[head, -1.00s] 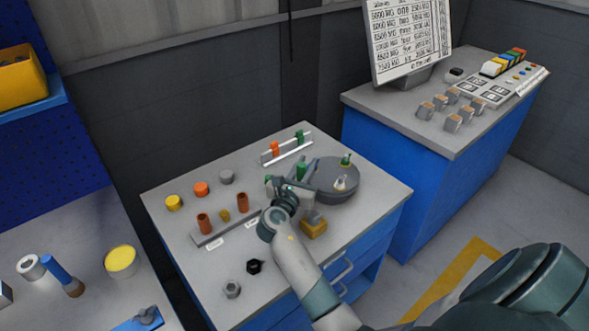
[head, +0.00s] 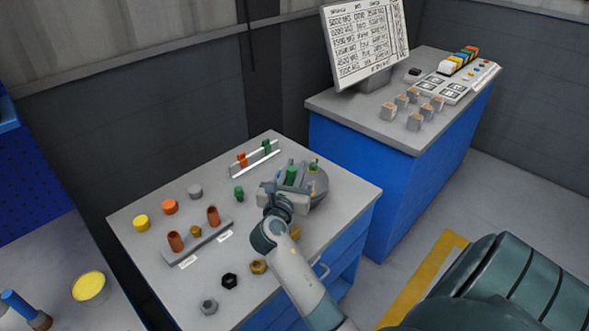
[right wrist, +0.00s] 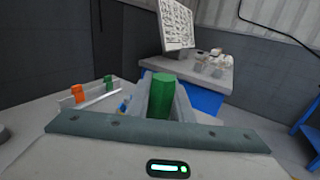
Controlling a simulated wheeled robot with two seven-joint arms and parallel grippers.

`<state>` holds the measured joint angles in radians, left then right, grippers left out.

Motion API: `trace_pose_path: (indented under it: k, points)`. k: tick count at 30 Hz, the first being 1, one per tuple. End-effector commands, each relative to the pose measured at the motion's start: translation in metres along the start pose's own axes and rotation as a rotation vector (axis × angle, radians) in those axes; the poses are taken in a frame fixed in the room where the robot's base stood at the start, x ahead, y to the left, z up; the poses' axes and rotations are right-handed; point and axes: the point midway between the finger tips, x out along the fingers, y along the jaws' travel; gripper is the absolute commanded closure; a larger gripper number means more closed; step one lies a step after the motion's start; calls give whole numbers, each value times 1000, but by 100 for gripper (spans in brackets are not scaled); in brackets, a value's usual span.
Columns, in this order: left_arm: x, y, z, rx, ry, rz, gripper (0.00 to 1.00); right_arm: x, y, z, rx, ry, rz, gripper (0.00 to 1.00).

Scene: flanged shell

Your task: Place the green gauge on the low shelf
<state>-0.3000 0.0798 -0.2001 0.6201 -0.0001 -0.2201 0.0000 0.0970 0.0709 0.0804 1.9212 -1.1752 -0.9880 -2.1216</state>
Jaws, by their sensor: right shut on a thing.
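The green gauge (head: 291,174) is a short green cylinder. It also shows in the right wrist view (right wrist: 162,95), upright between the two grey fingers. My right gripper (head: 288,187) is shut on it, in front of the round grey disc (head: 320,192) in the head view. The gauge's lower end is hidden by the gripper. A white rack (head: 256,160) with an orange and a green piece stands at the back of the table; I cannot tell whether it is the low shelf. My left gripper is not in view.
A grey block (head: 197,245) holds two brown cylinders. A small green piece (head: 239,193) stands left of my gripper. Yellow, orange and grey round pieces stand at the left, several nuts at the front. A blue cabinet (head: 350,170) with a board stands behind right.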

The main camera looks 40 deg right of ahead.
Motion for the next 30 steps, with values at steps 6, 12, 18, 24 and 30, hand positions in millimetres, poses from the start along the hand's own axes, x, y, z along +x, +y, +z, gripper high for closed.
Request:
trace_pose_path:
  k: [6,12,18,24,30]
  points:
    - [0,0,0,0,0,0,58,-2,1,2,1,-2,10,100]
    - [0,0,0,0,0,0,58,-26,12,11,0,-5,109,100]
    - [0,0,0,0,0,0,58,-97,38,22,-5,-3,363,100]
    - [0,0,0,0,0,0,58,-194,54,22,-5,2,655,100]
    - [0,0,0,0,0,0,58,-273,53,22,-2,2,870,100]
